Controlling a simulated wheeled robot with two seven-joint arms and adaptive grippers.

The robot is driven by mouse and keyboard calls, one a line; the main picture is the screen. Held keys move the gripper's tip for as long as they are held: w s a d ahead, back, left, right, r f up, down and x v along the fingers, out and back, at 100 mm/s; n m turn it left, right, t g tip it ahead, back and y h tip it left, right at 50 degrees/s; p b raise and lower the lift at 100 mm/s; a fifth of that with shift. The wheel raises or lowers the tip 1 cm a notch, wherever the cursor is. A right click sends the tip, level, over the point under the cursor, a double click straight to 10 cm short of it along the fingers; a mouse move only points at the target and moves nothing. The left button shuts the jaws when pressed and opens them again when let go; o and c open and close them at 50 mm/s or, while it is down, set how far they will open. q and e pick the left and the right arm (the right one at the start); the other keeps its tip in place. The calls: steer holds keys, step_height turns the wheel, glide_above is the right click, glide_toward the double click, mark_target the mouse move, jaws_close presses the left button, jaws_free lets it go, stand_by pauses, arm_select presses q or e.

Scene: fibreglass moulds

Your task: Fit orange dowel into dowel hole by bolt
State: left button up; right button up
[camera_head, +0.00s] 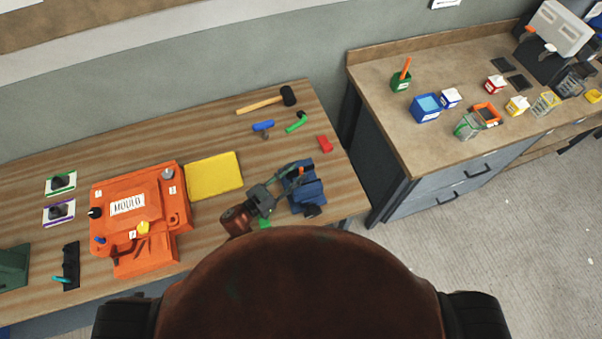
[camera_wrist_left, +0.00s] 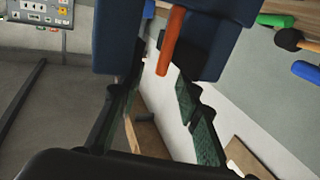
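The orange dowel (camera_head: 301,170) is a small upright stick at the dark blue block (camera_head: 308,194) near the right end of the wooden table. It shows larger in the left wrist view (camera_wrist_left: 170,42), against the blue block (camera_wrist_left: 221,50). My left gripper (camera_head: 287,179) reaches over the block at the dowel. In the wrist view its fingers (camera_wrist_left: 158,80) are spread apart, with the dowel's end between or just beyond the tips; contact cannot be told. The orange mould (camera_head: 112,183) lies at left, with a silver round part (camera_head: 167,174); the dowel hole is not discernible. My right gripper is out of view.
A yellow plate (camera_head: 214,176) lies beside the mould. A mallet (camera_head: 267,101), a blue tool (camera_head: 263,126), a green tool (camera_head: 297,122) and a red piece (camera_head: 325,144) lie behind the blue block. A workbench (camera_head: 386,123) with boxes stands at right.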

mark_target(300, 170)
arm_select(q)
steer(key=x, duration=0.3)
steer(key=shift+w+d, duration=0.25)
steer(key=shift+c, duration=0.7)
jaws_close()
